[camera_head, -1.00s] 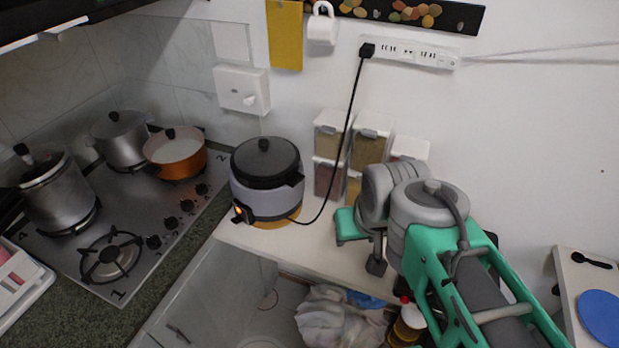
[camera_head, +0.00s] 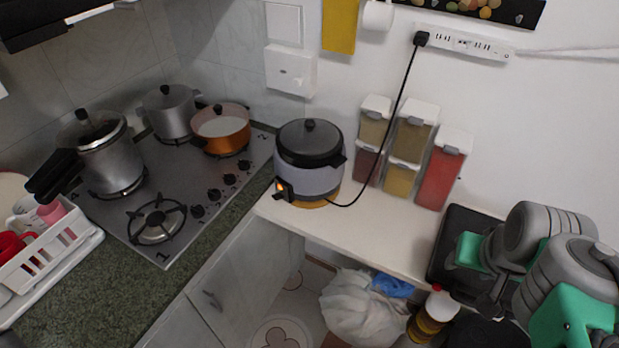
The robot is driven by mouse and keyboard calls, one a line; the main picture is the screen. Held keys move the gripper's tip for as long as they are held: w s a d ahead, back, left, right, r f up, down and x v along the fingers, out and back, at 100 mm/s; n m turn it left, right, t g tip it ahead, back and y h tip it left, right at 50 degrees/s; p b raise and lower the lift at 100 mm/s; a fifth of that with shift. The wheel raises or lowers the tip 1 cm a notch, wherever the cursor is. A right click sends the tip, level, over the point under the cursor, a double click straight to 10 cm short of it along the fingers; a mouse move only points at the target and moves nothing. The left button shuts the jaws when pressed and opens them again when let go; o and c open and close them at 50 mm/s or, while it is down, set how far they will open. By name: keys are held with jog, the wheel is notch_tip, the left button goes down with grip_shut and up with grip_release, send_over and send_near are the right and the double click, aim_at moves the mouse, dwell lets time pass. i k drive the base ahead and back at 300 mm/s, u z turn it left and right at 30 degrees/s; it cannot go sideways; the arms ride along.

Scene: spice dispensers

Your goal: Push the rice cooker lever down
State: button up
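The rice cooker (camera_head: 312,180) has a grey body and a dark lid with a black knob. It stands at the left end of the white counter. Its dark front panel (camera_head: 284,190) faces left and shows an orange light; the lever is too small to make out there. My gripper (camera_head: 488,306) is at the lower right, well to the right of the cooker and apart from it. My own arm links partly hide it, and whether its fingers are open or shut does not show.
Spice dispensers (camera_head: 436,174) stand right of the cooker. A black cord (camera_head: 394,108) runs from it to the wall power strip (camera_head: 462,44). The white counter (camera_head: 390,228) is clear in front. A stove (camera_head: 192,170) with pots is left. A bottle (camera_head: 432,312) stands below.

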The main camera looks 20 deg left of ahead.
aim_at(277, 196)
jog(key=k, duration=0.45)
jog(key=u, duration=0.95)
jog(key=i, duration=0.95)
